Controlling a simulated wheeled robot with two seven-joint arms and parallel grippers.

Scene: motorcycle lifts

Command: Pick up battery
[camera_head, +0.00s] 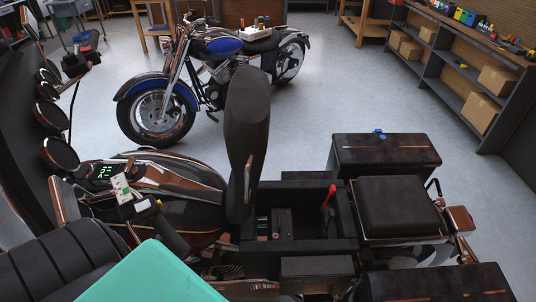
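A large dark motorcycle (185,185) fills the near part of the view, with its seat (246,125) tilted up. Behind the seat is an open black compartment (345,215). Inside it a small dark block (283,222) with a red spot stands near the left side; it may be the battery, but I cannot tell for sure. A red lever-like piece (329,194) sticks up at the compartment's right side. Neither of my grippers is in view.
A blue motorcycle (215,75) stands beyond on clear grey floor. Shelves with cardboard boxes (480,112) line the right.

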